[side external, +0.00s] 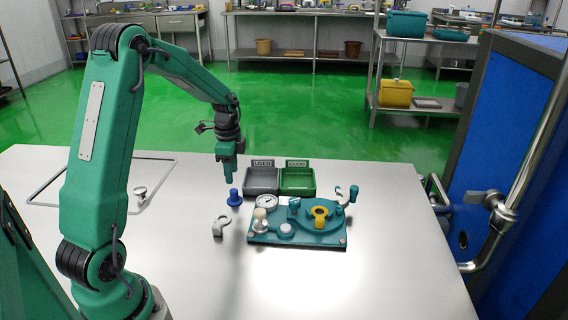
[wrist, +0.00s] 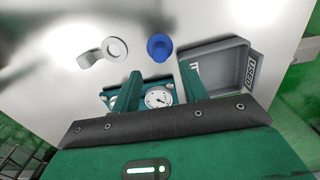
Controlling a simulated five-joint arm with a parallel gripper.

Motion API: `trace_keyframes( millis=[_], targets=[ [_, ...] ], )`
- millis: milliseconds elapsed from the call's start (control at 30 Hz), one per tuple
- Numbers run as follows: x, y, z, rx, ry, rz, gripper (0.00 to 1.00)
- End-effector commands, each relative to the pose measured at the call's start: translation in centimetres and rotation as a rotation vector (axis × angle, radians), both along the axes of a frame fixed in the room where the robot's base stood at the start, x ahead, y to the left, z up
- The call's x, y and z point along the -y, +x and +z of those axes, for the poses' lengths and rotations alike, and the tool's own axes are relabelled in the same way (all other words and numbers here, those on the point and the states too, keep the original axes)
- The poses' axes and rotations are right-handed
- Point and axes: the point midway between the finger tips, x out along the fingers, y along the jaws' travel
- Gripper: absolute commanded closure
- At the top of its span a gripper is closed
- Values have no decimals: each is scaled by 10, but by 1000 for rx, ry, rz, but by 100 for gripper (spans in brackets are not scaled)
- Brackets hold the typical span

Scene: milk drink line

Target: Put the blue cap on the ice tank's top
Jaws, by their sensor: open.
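The blue cap (side external: 235,198) stands on the metal table, left of the teal fixture. It also shows in the wrist view (wrist: 160,47), ahead of the gap between my fingertips. My gripper (side external: 229,179) is above and close to the cap, pointing down. In the wrist view my gripper (wrist: 159,70) has its two fingers apart with nothing between the tips. The teal fixture (side external: 300,238) carries a gauge, a yellow ring and several knobs. I cannot tell which part is the ice tank.
A grey tray (side external: 262,181) and a green tray (side external: 298,181) stand behind the fixture. A pale hook-shaped part (side external: 221,225) lies near the fixture's left. The front of the table is clear.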

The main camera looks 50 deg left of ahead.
Motion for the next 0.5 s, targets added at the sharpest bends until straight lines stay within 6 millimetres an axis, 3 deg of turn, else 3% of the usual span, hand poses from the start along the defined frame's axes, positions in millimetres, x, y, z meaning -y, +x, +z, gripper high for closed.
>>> trace_keyframes(
  millis=[200,500],
  targets=[
    [0,0,31,1,1,0,56],
    [0,0,45,-1,-1,0,56]
  ],
)
